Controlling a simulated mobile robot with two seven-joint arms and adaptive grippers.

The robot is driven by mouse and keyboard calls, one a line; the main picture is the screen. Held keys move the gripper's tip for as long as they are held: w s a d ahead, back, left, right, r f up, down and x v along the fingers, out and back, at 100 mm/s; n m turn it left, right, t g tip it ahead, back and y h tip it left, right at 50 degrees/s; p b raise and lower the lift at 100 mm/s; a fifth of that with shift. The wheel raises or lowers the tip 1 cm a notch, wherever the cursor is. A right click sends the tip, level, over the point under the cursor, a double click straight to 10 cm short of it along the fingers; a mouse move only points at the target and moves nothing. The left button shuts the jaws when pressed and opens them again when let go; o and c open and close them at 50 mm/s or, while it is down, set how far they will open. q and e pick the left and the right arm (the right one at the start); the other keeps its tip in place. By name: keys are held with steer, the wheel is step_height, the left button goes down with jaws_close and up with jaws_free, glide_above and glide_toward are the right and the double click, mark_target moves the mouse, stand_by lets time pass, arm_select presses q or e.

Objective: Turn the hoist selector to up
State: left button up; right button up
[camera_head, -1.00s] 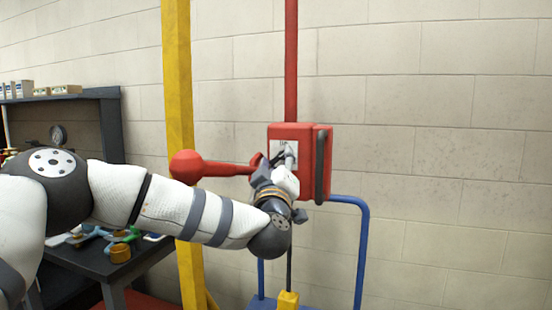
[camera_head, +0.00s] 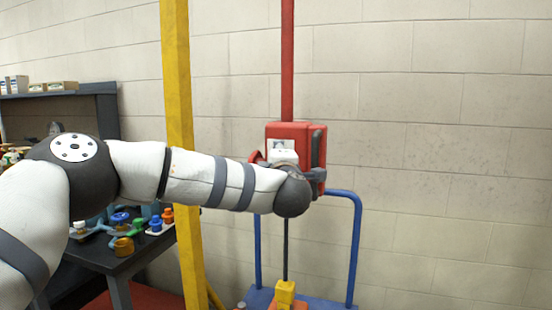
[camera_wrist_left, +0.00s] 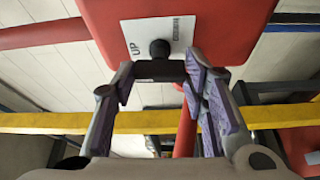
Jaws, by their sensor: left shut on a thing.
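The red hoist control box (camera_head: 290,130) hangs on the red pole. It fills the top of the left wrist view (camera_wrist_left: 230,30). Its white label (camera_wrist_left: 178,28) reads UP. The black selector (camera_wrist_left: 160,50) stands out from the label, with a dark crossbar between my fingers. My left gripper (camera_wrist_left: 158,72) is at the box front, its fingertips closed on the two ends of the selector. In the head view my wrist and forearm cover the selector and most of the gripper. My right gripper is not in view.
A yellow post (camera_head: 178,90) stands left of the box, behind my forearm. A blue frame (camera_head: 357,240) stands below right. A dark bench (camera_head: 120,262) with several coloured parts is at the left. The wall side to the right is clear.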

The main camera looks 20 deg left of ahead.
arm_select(q)
steer(key=shift+r+n, duration=0.1)
steer(key=shift+n, duration=0.3)
stand_by(0.3)
steer(key=o, duration=0.9)
steer(key=v, duration=1.2)
steer(key=shift+r, duration=0.15)
